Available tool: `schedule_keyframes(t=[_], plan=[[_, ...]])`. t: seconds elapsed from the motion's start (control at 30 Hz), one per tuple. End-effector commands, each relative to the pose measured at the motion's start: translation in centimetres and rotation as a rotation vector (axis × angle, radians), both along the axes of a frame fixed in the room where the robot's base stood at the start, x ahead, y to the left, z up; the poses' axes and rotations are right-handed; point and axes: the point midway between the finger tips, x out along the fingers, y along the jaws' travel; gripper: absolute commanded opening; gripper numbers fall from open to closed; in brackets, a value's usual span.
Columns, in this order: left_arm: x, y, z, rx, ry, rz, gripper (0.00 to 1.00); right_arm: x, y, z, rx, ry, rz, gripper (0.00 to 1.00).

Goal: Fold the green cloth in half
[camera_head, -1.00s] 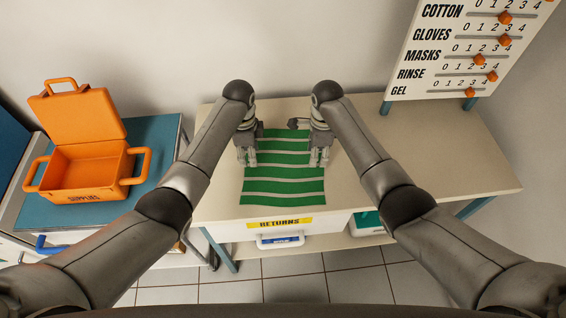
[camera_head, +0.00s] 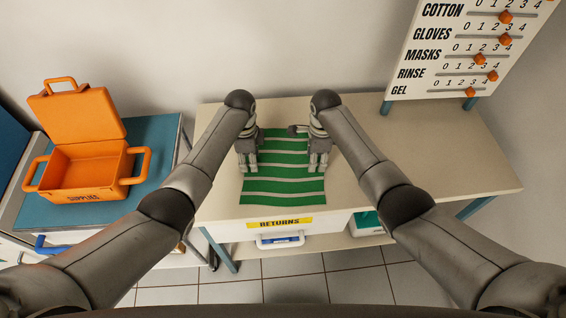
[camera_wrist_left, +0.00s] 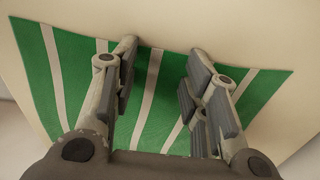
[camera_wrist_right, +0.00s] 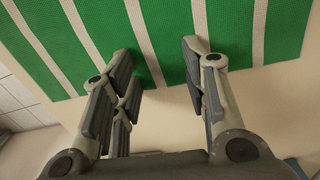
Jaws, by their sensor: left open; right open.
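The green cloth (camera_head: 284,186) with pale stripes lies flat and spread out on the beige table, its near edge close to the table's front. My left gripper (camera_head: 247,168) is open at the cloth's left edge, pointing down. In the left wrist view its spread fingers (camera_wrist_left: 165,85) have the striped cloth (camera_wrist_left: 75,85) beneath and between them. My right gripper (camera_head: 319,168) is open at the cloth's right edge. In the right wrist view its fingers (camera_wrist_right: 160,80) straddle the edge of the cloth (camera_wrist_right: 165,30), with bare tabletop between them. I cannot tell whether the fingertips touch the cloth.
The beige table (camera_head: 420,160) is clear to the right. A board with sliders (camera_head: 465,50) stands at its back right. A small dark item (camera_head: 297,129) lies by my right wrist. An open orange case (camera_head: 85,165) sits on the blue-topped cabinet (camera_head: 155,135) at left.

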Motion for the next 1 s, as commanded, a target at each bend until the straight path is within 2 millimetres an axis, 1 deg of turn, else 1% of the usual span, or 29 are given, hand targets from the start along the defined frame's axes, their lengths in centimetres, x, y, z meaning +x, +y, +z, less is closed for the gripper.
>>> schedule_keyframes(t=[0.2,0.83,1.0], plan=[[-0.04,0.00,-0.11,0.000,0.001,0.000,0.41,-0.07,-0.03,-0.17,-0.001,0.002,0.000,0.41],[-0.09,0.02,-0.33,0.001,0.002,0.000,0.00,-0.16,-0.06,-0.41,-0.001,0.004,-0.001,0.00],[-0.10,0.02,-0.35,0.001,0.002,0.000,0.00,-0.18,-0.07,-0.46,-0.001,0.004,-0.001,0.00]])
